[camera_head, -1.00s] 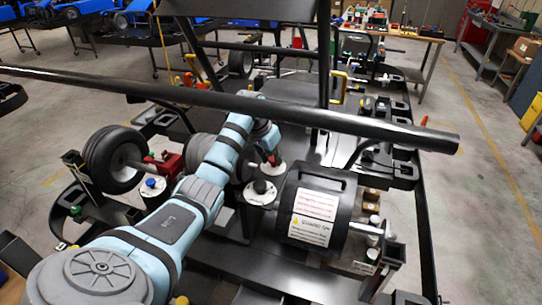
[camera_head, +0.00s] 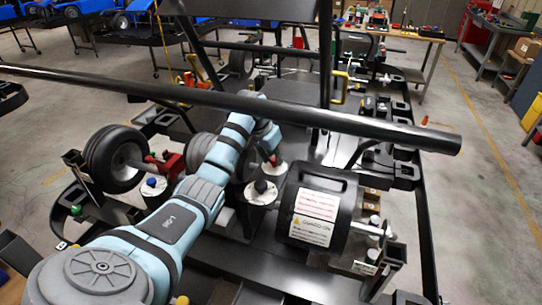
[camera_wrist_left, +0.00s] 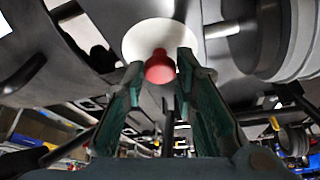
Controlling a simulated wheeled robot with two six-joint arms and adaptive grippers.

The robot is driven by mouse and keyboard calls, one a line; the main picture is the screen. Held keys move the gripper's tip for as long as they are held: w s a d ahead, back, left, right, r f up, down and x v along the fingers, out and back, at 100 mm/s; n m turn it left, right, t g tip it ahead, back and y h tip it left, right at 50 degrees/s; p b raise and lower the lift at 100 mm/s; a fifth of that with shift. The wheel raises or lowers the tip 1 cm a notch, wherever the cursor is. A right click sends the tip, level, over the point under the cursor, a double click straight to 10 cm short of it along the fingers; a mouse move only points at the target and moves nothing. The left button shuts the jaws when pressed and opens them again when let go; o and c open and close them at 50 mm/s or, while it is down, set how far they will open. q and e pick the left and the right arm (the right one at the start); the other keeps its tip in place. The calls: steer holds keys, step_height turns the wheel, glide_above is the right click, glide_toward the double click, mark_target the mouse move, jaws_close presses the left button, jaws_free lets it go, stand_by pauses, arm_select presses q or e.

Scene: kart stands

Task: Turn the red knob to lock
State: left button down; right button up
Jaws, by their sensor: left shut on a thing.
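The red knob (camera_wrist_left: 160,67) sits in front of a round white disc (camera_wrist_left: 162,40) in the left wrist view. My left gripper (camera_wrist_left: 161,66) has its two green-lined fingertips on either side of the knob and is shut on it. In the head view, my left arm reaches in from the lower left, and its gripper (camera_head: 269,150) points down at the small white disc (camera_head: 275,170) on the stand. There the knob is mostly hidden by the fingers. My right gripper is not in view.
A black drum (camera_head: 322,212) with warning labels stands right of the gripper. A long dark bar (camera_head: 380,128) crosses above the arm. Wheels (camera_head: 115,160) stand to the left. Open floor lies at the right.

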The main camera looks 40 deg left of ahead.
arm_select(q)
steer(key=c, duration=1.3)
jaws_free()
steer(key=shift+w, duration=0.1)
steer(key=v, duration=0.7)
steer(key=shift+r, duration=0.25)
